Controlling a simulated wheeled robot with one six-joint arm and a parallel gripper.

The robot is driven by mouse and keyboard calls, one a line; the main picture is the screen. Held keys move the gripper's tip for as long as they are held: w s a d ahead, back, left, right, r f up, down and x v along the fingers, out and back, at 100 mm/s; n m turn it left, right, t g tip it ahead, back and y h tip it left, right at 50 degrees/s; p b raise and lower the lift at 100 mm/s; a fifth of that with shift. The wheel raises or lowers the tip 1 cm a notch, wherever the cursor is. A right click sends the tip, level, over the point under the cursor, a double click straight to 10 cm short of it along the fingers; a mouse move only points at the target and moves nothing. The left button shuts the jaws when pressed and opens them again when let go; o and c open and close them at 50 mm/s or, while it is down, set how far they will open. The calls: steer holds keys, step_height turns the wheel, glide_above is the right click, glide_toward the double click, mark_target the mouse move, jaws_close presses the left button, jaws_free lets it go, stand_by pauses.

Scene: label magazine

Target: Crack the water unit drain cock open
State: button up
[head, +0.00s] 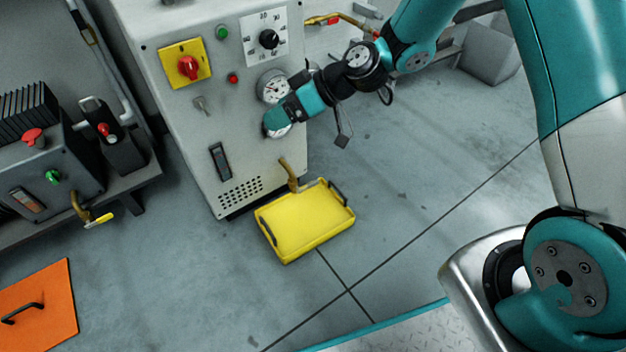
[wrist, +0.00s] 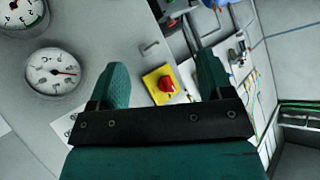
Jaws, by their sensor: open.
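A brass spout (head: 290,176) sticks out low on the grey cabinet (head: 205,140), above a yellow tray on the floor. No label is readable, so I cannot tell which of these is the water unit drain cock. My gripper (head: 272,124) is in front of the cabinet, by its gauges and above the spout. In the wrist view my gripper (wrist: 163,72) is open and empty, its fingers wide apart. Neither brass fitting is identifiable there.
The yellow tray (head: 305,222) stands on the floor at the cabinet's foot. The cabinet carries a red switch on a yellow plate (head: 187,67), a dial (head: 268,39) and gauges (head: 272,86). An orange plate (head: 40,310) lies at lower left. Floor right of the tray is clear.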

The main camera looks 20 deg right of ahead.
steer(key=w+d+f+m+t+p, duration=0.1)
steer(key=w+d+f+m+t, duration=0.2)
steer(key=f, duration=0.6)
steer(key=w+d+f+t+p, duration=0.1)
steer(key=w+d+f+t, duration=0.2)
steer(key=f, duration=0.6)
steer(key=s+d+f+m+t+h, duration=0.25)
steer(key=s+d+f, duration=0.2)
steer(key=f, duration=0.35)
steer(key=s+d+f+m+t+h, duration=0.1)
steer(key=s+d+f+h, duration=0.35)
steer(key=f, duration=0.35)
steer(key=b, duration=1.1)
glide_toward(313, 182)
steer(key=b+x, duration=0.7)
steer(key=x, duration=0.2)
steer(key=shift+a+f, duration=0.1)
steer(key=shift+f, duration=0.1)
steer(key=shift+w+f, duration=0.1)
steer(key=shift+w, duration=0.35)
